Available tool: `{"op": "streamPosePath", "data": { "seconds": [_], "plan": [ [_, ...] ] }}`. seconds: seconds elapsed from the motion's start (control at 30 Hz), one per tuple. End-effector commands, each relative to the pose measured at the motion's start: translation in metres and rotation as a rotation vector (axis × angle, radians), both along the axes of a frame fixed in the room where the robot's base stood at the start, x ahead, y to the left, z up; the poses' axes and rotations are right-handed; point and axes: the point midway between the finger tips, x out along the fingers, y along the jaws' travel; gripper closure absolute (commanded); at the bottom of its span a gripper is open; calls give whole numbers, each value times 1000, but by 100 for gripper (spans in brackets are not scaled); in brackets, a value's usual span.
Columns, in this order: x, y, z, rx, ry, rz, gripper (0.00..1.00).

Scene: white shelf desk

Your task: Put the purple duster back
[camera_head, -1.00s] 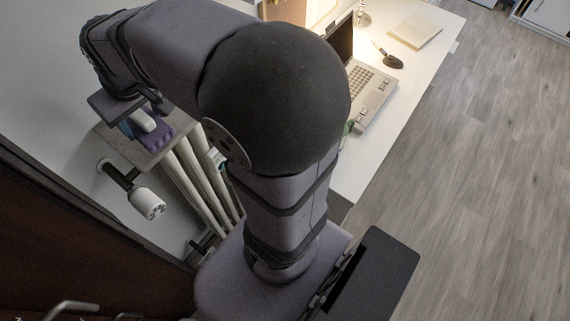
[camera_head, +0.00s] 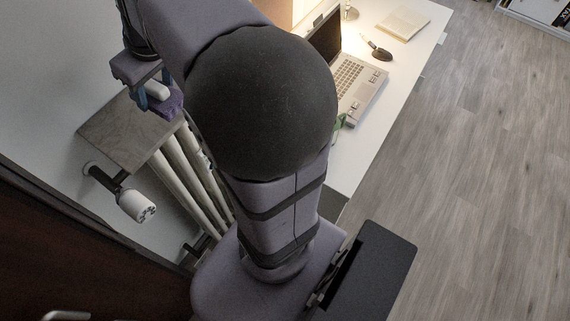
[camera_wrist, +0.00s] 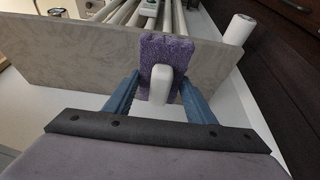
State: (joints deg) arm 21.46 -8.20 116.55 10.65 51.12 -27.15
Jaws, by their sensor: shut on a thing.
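The purple duster (camera_head: 173,105) has a fluffy purple pad and a white handle. My gripper (camera_head: 155,96) is shut on the white handle, high at the left in the head view. In the wrist view the duster (camera_wrist: 168,47) extends away from my gripper (camera_wrist: 161,88), with the white handle between the two blue fingers. The pad overlaps a grey shelf board (camera_head: 118,138) in view. I cannot tell whether it touches the board.
A radiator (camera_head: 185,175) stands beneath the board, with a white valve knob (camera_head: 135,205) beside it. A white desk (camera_head: 365,150) bears a laptop (camera_head: 350,80), an open book (camera_head: 402,24) and a dark brush-like object (camera_head: 378,52). The board's left part is bare.

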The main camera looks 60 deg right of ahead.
Motion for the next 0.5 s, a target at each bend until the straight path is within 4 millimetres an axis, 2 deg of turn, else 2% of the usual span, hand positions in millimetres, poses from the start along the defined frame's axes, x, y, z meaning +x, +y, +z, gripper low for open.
{"op": "streamPosePath", "data": {
  "seconds": [0.03,0.27,0.4,0.5],
  "plan": [
    [-1,-21,-5,0,-1,-14,71],
    [-20,-106,-7,1,-1,-12,71],
    [-44,-159,-11,1,-1,-18,71],
    [-67,-196,-24,1,0,-61,71]
  ]
}}
